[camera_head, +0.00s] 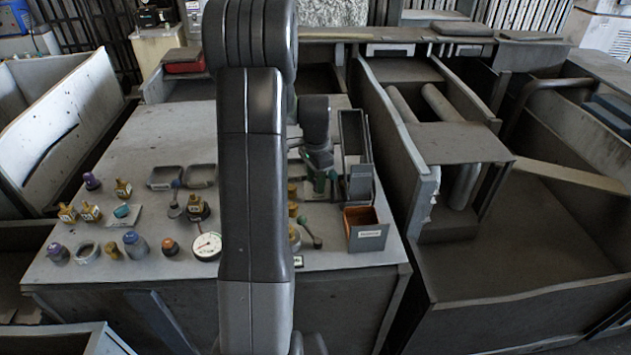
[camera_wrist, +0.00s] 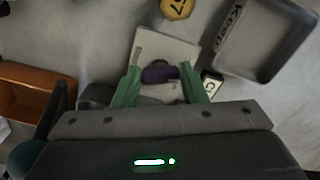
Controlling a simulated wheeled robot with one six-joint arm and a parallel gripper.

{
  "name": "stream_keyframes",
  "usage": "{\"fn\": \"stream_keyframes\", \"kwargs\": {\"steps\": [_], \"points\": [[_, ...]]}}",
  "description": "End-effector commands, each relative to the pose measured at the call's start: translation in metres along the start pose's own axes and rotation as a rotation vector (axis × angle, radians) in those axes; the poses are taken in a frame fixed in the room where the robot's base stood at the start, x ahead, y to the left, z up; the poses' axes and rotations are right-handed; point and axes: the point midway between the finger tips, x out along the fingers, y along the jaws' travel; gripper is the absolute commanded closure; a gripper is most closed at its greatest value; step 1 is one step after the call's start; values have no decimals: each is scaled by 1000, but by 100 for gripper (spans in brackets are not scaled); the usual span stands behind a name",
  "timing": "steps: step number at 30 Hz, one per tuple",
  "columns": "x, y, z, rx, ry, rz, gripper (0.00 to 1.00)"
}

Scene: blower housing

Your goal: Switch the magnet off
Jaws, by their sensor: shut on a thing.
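In the wrist view, a dark purple knob-like part (camera_wrist: 159,74) sits on a pale square plate (camera_wrist: 180,47); I take it for the magnet's switch. My gripper (camera_wrist: 166,82) has its two green fingers on either side of the purple part and is shut on it. In the head view my gripper (camera_head: 325,180) is low over the table, right of my arm. The part in its grip cannot be made out there. Which way the switch points is not clear.
An orange-lined bin (camera_head: 365,238) stands right of my gripper, with a tall grey holder (camera_head: 356,150) behind it. A grey tray marked "Keep" (camera_wrist: 222,40) and a yellow numbered piece (camera_wrist: 177,8) are close by. Several small pieces and a round gauge (camera_head: 207,246) crowd the table's left.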

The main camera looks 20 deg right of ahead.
Motion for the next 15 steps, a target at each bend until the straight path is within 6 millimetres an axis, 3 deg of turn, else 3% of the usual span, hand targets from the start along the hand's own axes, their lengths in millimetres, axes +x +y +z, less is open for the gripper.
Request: {"fn": "stream_keyframes", "kwargs": {"steps": [15], "points": [[-1, 0, -1, -205, 2, -3, 85]]}}
